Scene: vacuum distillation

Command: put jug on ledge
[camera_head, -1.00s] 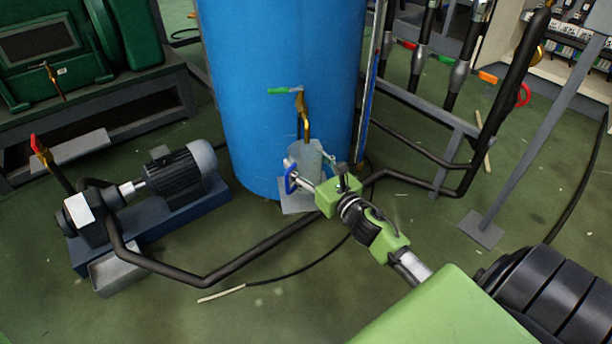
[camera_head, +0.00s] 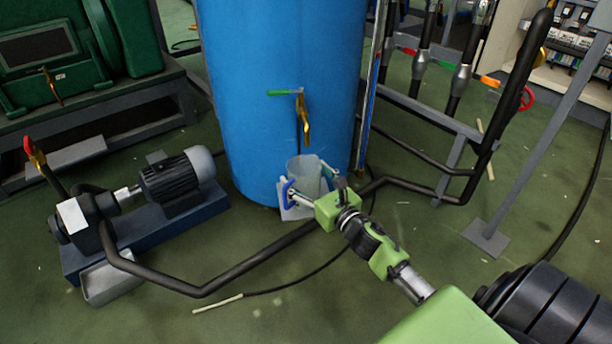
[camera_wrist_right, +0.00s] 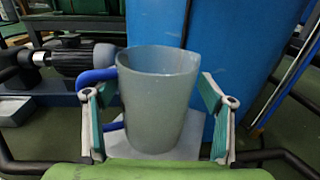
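The jug (camera_head: 303,175) is a grey translucent beaker with a blue handle. It stands upright below the brass tap, over a small grey plate (camera_head: 290,214) at the foot of the blue tank; this plate may be the ledge. In the right wrist view the jug (camera_wrist_right: 155,105) sits between the fingers of my right gripper (camera_wrist_right: 158,112). The fingers are spread, with a visible gap on the right; the left finger is beside the blue handle (camera_wrist_right: 95,78). In the head view my right gripper (camera_head: 312,184) reaches in from the lower right. My left gripper is not in view.
The blue tank (camera_head: 280,90) stands close behind the jug, with a green-handled tap (camera_head: 303,118) above it. A black pipe (camera_head: 240,272) runs low in front. A motor pump (camera_head: 175,180) is at left. A grey post (camera_head: 545,135) stands at right.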

